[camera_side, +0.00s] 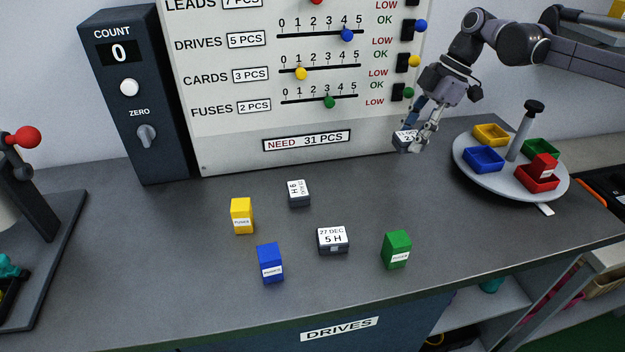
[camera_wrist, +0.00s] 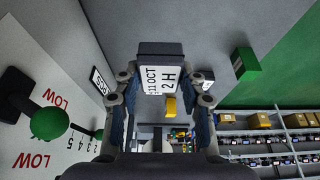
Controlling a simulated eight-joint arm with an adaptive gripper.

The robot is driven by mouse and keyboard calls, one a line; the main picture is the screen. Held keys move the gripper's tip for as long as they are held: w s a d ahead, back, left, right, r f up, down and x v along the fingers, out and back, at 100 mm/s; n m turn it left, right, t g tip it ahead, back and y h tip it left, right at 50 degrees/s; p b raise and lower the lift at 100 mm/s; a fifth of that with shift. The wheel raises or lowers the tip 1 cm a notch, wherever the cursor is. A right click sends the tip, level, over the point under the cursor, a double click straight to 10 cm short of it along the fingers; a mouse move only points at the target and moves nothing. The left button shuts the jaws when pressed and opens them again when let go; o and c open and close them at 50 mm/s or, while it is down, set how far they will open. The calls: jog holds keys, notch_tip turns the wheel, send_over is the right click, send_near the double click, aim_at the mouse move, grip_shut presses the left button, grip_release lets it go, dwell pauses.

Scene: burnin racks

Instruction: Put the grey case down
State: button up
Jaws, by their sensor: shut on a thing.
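My gripper (camera_side: 413,136) is shut on a small dark grey case (camera_side: 403,141) with a white label. It holds the case in front of the panel's lower right end, apparently above the counter; the exact gap is unclear. In the wrist view the held case (camera_wrist: 160,76) sits between both fingers, its label reading 11 OCT, 2 H. Two other grey cases stand on the counter: one labelled 27 DEC, 5 H (camera_side: 333,241), and one turned sideways (camera_side: 298,193) behind it.
A yellow box (camera_side: 242,215), a blue box (camera_side: 270,262) and a green box (camera_side: 397,249) stand around the cases. A round tray (camera_side: 473,176) with coloured bins and a post is at right. The counter between the green box and panel is clear.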

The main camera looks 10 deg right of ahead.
send_over(347, 191)
jog(key=d, duration=0.2)
jog(key=f, duration=0.6)
jog(key=shift+w+a+f, duration=0.1)
jog(key=shift+a+f, duration=0.1)
jog(key=shift+f, duration=0.2)
jog(key=shift+a+f, duration=0.1)
jog(key=shift+f, duration=1.95)
jog(key=shift+f, duration=0.1)
jog(key=o, duration=1.2)
